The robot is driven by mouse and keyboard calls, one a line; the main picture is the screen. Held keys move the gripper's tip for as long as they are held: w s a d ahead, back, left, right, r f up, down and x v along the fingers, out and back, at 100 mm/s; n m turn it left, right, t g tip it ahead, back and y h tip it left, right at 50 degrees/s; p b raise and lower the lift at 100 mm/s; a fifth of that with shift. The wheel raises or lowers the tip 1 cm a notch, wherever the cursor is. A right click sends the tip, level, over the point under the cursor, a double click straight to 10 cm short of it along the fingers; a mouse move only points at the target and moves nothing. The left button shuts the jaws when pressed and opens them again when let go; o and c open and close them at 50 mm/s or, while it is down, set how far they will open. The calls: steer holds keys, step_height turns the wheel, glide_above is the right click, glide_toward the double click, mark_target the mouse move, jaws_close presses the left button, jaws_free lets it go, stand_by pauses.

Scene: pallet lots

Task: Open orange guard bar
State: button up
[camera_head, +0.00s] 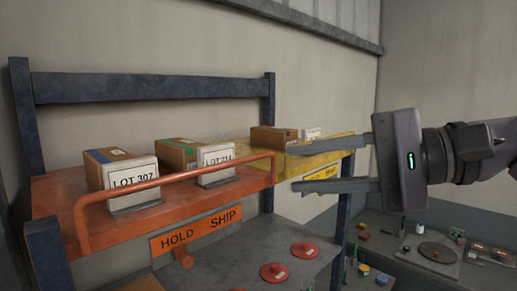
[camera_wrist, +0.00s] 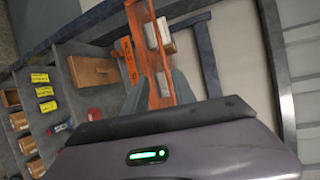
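The orange guard bar (camera_head: 180,176) is a raised tube along the front edge of the orange shelf (camera_head: 60,193) in the head view. It stands upright in front of two cartons, a LOT 307 box (camera_head: 122,172) and a second labelled box (camera_head: 180,152). My gripper (camera_head: 292,168) is at the right, its two fingers apart and pointing left, with nothing seen between them. The fingertips appear close to the bar's right end; whether they touch it is unclear. In the wrist view the orange shelf (camera_wrist: 150,62) lies beyond the fingers.
A yellow shelf section (camera_head: 325,147) with a carton (camera_head: 270,138) lies right, behind my fingers. Red discs (camera_head: 304,250) rest on the lower grey surface. Blue posts (camera_head: 343,215) frame the rack.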

mark_target(204, 171)
steer(key=x, duration=0.5)
steer(key=p+x, duration=0.1)
steer(key=x, duration=0.5)
steer(key=p+x, duration=0.1)
steer(key=x, duration=0.4)
steer(key=shift+a+r, duration=0.3)
steer(key=shift+w+a+f, duration=0.15)
steer(key=shift+w+a, duration=0.05)
steer(key=shift+a, duration=0.1)
jaws_close()
